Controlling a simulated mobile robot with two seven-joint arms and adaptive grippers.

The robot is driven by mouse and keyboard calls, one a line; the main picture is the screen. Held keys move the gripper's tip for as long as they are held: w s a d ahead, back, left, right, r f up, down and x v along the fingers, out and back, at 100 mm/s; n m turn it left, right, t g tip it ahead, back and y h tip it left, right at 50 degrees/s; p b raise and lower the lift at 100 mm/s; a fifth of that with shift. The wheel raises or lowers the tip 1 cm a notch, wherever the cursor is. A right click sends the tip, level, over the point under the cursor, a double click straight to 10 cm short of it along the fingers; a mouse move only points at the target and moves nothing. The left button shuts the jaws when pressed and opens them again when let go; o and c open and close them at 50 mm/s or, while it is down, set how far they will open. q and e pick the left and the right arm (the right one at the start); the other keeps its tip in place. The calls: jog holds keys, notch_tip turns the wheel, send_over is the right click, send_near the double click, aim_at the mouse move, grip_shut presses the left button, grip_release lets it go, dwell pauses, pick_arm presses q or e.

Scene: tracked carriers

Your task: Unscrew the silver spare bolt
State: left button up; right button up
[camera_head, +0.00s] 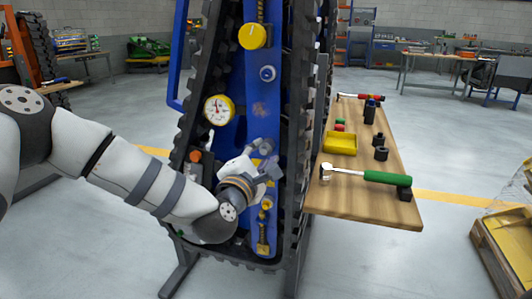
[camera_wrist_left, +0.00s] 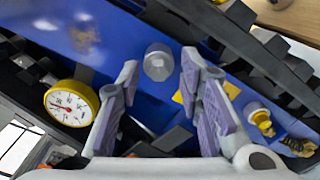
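The silver bolt (camera_wrist_left: 158,62) shows in the left wrist view as a short grey cylinder on the blue plate of the track carrier. In the head view a grey bolt head (camera_head: 266,147) shows just above my left gripper (camera_head: 265,168). In the left wrist view my left gripper (camera_wrist_left: 158,85) is open, with its purple-padded fingers spread to the left and right. The bolt stands between and slightly beyond the fingertips, with gaps on both sides. I see no contact. My right gripper is not in view.
A yellow-rimmed gauge (camera_head: 218,110), a yellow cap (camera_head: 252,36) and a blue fitting (camera_head: 267,73) sit on the carrier. Black track links flank the plate. A wooden shelf (camera_head: 345,200) at the right holds a green-handled ratchet (camera_head: 365,175), sockets and a yellow tray (camera_head: 340,143).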

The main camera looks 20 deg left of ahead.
pick_arm(q)
jog(key=shift+r, duration=0.1)
grip_shut()
jog(key=shift+f+n, duration=0.2)
jog(key=shift+n, duration=0.3)
jog(key=n+b, duration=0.4)
jog(key=n, duration=0.4)
jog(key=shift+n, duration=0.4)
jog(key=shift+r, duration=0.2)
jog(key=shift+f, duration=0.2)
jog(key=n+b, duration=0.7)
jog(key=n, duration=0.2)
jog(key=shift+n, duration=0.4)
jog(key=shift+r, duration=0.2)
jog(key=shift+f, duration=0.15)
jog(key=n+b, duration=0.6)
jog(key=n, duration=0.3)
jog(key=shift+n+b, duration=0.3)
jog(key=shift+b, duration=0.1)
jog(key=shift+c, duration=0.6)
grip_release()
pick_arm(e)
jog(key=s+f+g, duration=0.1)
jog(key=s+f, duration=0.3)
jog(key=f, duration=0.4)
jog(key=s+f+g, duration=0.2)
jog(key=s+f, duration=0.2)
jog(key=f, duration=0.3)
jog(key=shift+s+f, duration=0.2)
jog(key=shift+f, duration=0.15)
